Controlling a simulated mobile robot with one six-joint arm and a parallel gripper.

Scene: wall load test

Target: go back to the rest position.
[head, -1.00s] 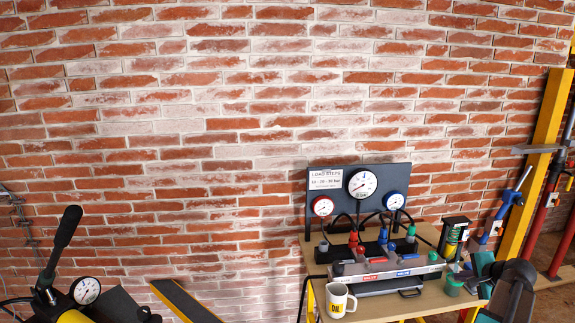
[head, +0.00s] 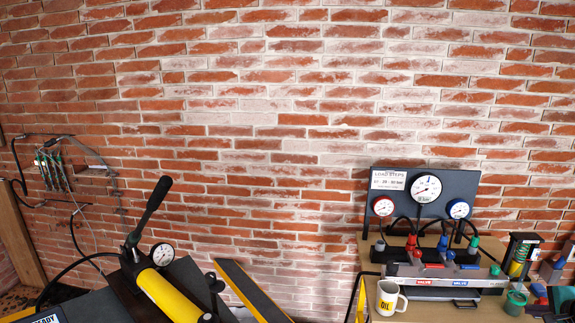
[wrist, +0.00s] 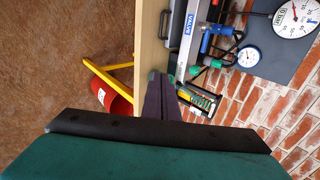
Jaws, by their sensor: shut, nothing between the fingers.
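My gripper (wrist: 158,76) shows in the wrist view, its two dark fingers pressed together and nothing held between them. Its teal body fills the bottom of that view. The fingertips point towards the wooden bench top (wrist: 151,45), which appears as an upright strip there; I cannot tell the gap between them.
The bench carries a gauge board (head: 400,188), a valve block (head: 440,272), a yellow-labelled mug (head: 389,298) and a green cup (head: 515,302). A yellow hand pump (head: 165,295) stands lower left. A red cylinder (wrist: 111,95) is beside the bench. Brick wall (head: 270,130) lies behind.

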